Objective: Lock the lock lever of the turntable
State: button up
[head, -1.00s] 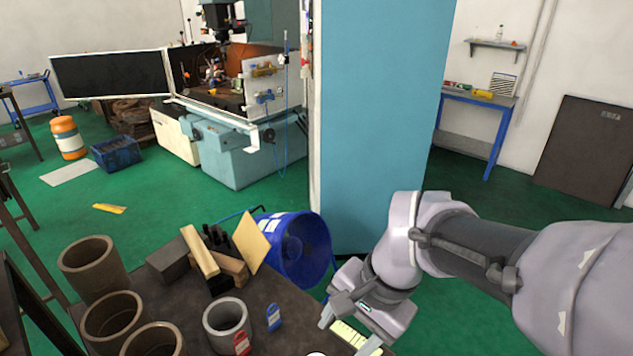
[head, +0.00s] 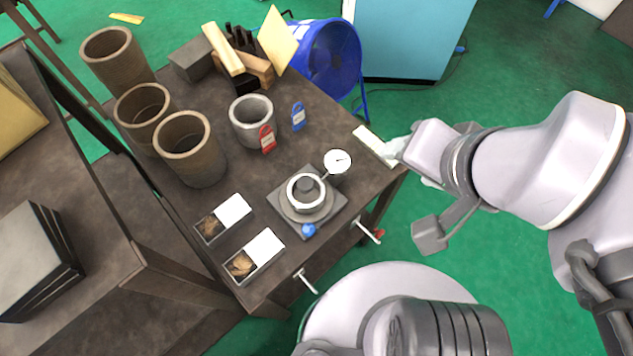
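The turntable (head: 322,213) is a grey square base with a round chuck holding a pale ring, on the dark table's near right part. A blue knob (head: 308,230) sits at its front corner. I cannot tell which of these is the lock lever.
A dial gauge (head: 337,161) stands behind the chuck. Two small boxes (head: 223,218) (head: 254,256) lie left of the turntable.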

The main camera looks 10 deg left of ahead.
aim_at(309, 228)
jog(key=u, duration=1.35)
